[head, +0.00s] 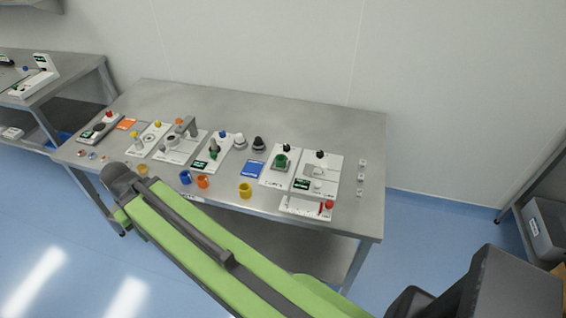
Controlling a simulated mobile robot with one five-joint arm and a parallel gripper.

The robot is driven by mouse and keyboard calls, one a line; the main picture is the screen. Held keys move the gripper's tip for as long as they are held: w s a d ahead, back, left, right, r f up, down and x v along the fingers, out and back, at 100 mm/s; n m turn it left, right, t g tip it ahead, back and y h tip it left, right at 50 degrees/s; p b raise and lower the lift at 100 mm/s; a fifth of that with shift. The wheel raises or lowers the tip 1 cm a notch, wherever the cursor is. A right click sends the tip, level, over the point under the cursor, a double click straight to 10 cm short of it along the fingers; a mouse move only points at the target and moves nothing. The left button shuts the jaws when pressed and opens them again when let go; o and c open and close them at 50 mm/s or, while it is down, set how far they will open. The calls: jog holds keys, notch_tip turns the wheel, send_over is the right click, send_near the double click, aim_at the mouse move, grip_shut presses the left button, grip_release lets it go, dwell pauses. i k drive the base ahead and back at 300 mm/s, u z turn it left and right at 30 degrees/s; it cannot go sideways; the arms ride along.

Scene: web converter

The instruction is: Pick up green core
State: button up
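A green ring-shaped piece (281,161), likely the green core, sits on a white panel (271,179) right of the table's middle. Another dark green upright piece (214,150) stands on a white panel further left, with a dark green display in front of it. My green and grey arm crosses the foreground from the lower right to a rounded grey joint at the table's front left. My gripper cannot be made out.
The steel table (320,118) carries several white panels with knobs. Yellow (245,190), orange (202,181) and blue (185,177) rings lie along its front edge. Small white blocks (361,176) stand at right. The back strip is clear.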

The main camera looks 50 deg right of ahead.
aim_at(281, 159)
jog(key=z, duration=0.05)
jog(key=i, duration=0.95)
jog(key=u, duration=0.05)
